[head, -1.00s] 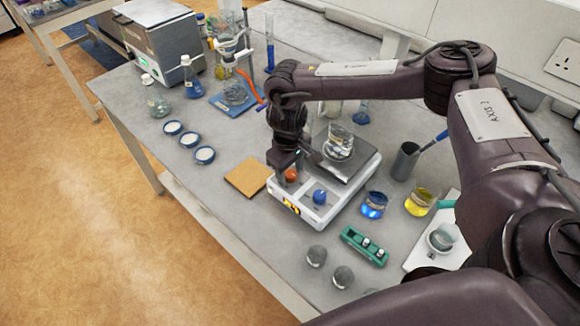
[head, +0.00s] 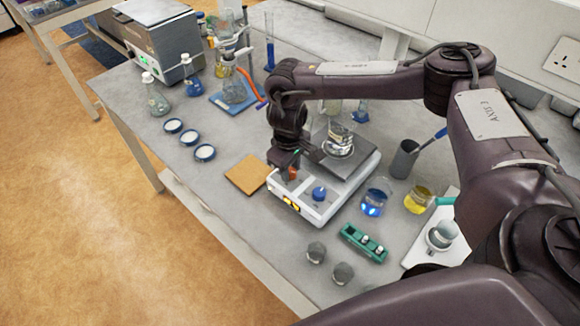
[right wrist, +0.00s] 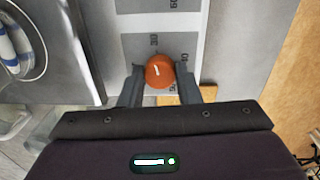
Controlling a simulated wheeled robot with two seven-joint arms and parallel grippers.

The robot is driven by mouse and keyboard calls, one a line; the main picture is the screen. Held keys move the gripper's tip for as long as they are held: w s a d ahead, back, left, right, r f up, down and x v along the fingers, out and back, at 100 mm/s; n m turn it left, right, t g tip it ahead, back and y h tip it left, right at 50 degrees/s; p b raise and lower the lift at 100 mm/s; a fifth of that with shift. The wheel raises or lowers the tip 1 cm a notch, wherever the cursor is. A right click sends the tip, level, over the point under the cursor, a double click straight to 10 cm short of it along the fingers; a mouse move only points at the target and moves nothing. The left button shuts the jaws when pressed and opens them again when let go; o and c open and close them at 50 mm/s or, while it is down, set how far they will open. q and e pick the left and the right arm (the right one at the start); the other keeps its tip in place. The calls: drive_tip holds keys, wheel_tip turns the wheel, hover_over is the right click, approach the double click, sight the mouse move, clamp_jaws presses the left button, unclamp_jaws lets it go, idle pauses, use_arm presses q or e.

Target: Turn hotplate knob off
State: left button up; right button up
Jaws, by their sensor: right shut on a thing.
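The hotplate (head: 338,196) stands on the bench with a glass beaker of clear liquid (head: 338,141) on its top plate. Its front panel has an orange-red knob, a blue knob (head: 319,193) and a lit orange display (head: 291,207). My right gripper (head: 289,172) is down at the front left of the hotplate, at the orange-red knob. In the right wrist view the orange-red knob (right wrist: 159,71) sits between the two fingers of my right gripper (right wrist: 165,84), which are shut on it. Its white pointer line and printed numbers show. My left gripper is not in view.
A cork-coloured mat (head: 247,174) lies left of the hotplate. A blue-liquid beaker (head: 374,199), a yellow-liquid beaker (head: 417,201), a green rack (head: 363,243) and two grey round pieces (head: 343,273) stand to the right and front. A grey cup (head: 404,160) stands behind.

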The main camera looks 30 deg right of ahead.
sight(291, 172)
drive_tip(key=n, duration=0.6)
drive_tip(key=shift+n, duration=0.4)
drive_tip(key=n, duration=0.4)
drive_tip(key=shift+n, duration=2.1)
drive_tip(key=shift+b, duration=0.3)
drive_tip(key=o, duration=1)
drive_tip(key=shift+s+d+r+p, duration=0.1)
drive_tip(key=shift+r+p, duration=0.45)
drive_tip(key=shift+r, duration=1.4)
drive_tip(key=shift+s+r+p, duration=0.1)
drive_tip(key=shift+r+p, duration=0.4)
drive_tip(key=shift+r, duration=1.45)
